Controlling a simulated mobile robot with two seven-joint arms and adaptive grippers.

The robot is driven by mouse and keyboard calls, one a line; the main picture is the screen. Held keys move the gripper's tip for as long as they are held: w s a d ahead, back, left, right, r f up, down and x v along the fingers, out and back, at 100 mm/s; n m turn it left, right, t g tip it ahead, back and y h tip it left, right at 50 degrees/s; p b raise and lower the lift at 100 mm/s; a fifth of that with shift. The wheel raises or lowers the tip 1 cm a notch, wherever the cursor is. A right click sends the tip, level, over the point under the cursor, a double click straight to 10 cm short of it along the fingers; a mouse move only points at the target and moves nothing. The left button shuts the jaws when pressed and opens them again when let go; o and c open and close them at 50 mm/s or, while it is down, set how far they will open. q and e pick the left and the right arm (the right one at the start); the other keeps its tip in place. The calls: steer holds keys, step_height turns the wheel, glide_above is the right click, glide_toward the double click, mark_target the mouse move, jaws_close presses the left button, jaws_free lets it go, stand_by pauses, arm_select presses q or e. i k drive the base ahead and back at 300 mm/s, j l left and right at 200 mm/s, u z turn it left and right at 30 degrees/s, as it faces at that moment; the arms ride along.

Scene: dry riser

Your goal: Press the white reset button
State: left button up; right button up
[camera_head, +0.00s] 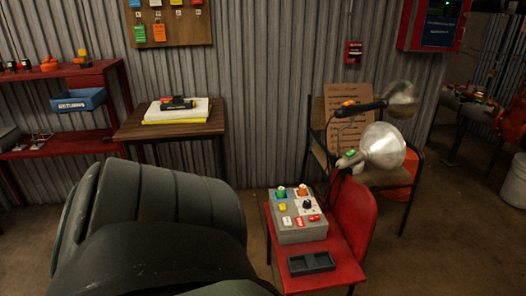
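A grey control box (301,232) stands on a red chair (338,273) at the lower middle. Its top carries green and orange parts at the back, a yellow one, a black knob on a white plate, and small red and white parts along the front. A small whitish part (286,221) at the front left may be the white reset button, but it is too small to be sure. A large dark arm link of mine fills the lower left. Neither of my grippers shows in the head view, and nothing of mine touches the box.
A black two-compartment tray (311,263) lies in front of the box. Behind right, a chair holds a cardboard sign (347,110) and lamps with metal shades (383,146). A wooden table (168,128) and red shelf (60,72) stand at the left. Floor shows right of the red chair.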

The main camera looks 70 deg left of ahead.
mark_target(288, 222)
steer(key=u, duration=1.9)
